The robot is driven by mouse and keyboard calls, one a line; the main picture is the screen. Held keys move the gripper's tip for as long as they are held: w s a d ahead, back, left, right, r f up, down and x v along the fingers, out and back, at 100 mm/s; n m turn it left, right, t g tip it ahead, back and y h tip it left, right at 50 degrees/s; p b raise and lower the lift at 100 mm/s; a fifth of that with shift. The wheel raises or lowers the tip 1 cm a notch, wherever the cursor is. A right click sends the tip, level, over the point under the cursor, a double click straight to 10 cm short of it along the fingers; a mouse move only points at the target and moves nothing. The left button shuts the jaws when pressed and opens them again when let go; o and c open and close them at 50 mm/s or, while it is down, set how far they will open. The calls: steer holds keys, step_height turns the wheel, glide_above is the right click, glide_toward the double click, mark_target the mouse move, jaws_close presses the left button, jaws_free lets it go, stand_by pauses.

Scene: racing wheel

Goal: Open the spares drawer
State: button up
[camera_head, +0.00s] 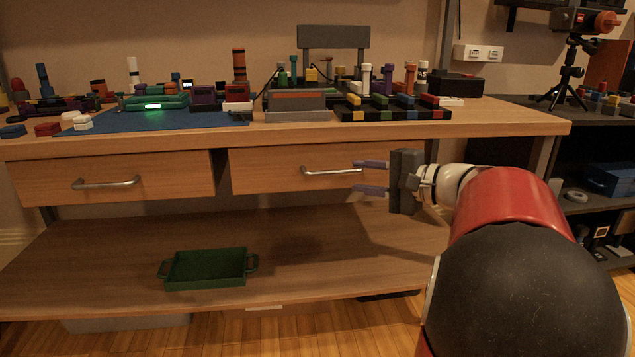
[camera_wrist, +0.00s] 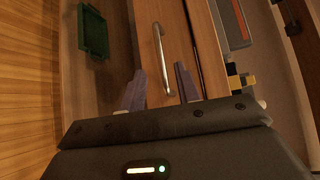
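Two wooden drawers sit side by side under the bench top: a left drawer (camera_head: 150,172) and a right drawer (camera_head: 262,174). No label shows which is the spares drawer. The right drawer has a silver bar handle (camera_head: 332,171), and its front looks shut. My gripper (camera_head: 371,177) is open and empty, just to the right of this handle, with fingers one above the other. In the wrist view, the handle (camera_wrist: 158,48) lies ahead of my gripper (camera_wrist: 161,88), in line with the gap between the fingers. I cannot tell whether they touch it.
The left drawer has its own bar handle (camera_head: 106,184). A green tray (camera_head: 207,269) stands on the lower shelf (camera_head: 100,270). The bench top (camera_head: 510,120) holds many coloured parts and a blue mat (camera_head: 190,122). A dark shelf unit with a tripod (camera_head: 566,85) stands at the right.

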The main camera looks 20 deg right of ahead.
mark_target(337, 173)
steer(key=x, duration=0.7)
steer(key=shift+w+a, duration=0.1)
steer(key=shift+w, duration=0.2)
jaws_close()
